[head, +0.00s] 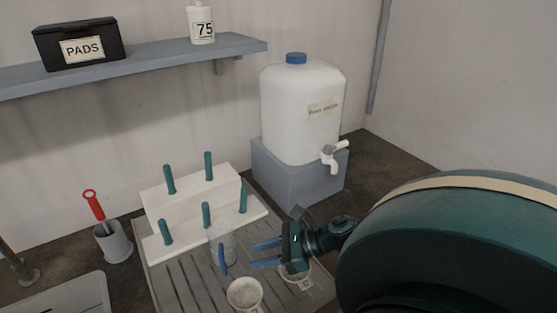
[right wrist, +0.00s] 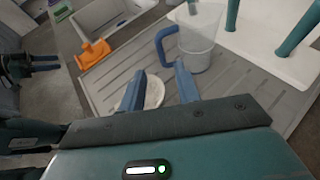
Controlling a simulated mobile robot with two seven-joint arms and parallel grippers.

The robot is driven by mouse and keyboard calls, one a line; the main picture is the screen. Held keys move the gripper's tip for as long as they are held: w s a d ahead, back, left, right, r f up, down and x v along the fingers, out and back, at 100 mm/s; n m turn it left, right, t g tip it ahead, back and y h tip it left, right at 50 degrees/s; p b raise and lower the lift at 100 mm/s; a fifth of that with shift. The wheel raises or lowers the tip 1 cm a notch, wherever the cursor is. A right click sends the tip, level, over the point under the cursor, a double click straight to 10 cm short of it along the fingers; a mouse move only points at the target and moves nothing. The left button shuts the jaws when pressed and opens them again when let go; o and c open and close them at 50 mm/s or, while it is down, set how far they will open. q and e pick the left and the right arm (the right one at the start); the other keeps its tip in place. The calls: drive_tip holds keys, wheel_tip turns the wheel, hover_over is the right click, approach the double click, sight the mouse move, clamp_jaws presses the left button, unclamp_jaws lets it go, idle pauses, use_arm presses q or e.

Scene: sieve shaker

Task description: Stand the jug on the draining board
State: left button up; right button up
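The clear jug (head: 226,240) with a blue handle stands upright on the ribbed grey draining board (head: 178,290), in front of the white peg rack. In the right wrist view the jug (right wrist: 200,40) has its base on the board (right wrist: 125,65). My right gripper (head: 266,254) is open and empty, to the right of the handle in the head view. In the right wrist view its two blue fingers (right wrist: 159,90) are apart, with the handle beyond them and clear of them. What looks like my left gripper (right wrist: 42,62) is small at the left edge there.
The white rack (head: 190,200) with several teal pegs stands close behind the jug. White dishes, one with pale contents (head: 245,293), sit by my right gripper. An orange object (right wrist: 95,52) is at the board's edge. A water container (head: 300,110) stands behind on a grey block.

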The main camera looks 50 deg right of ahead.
drive_tip(key=shift+v, duration=2.05)
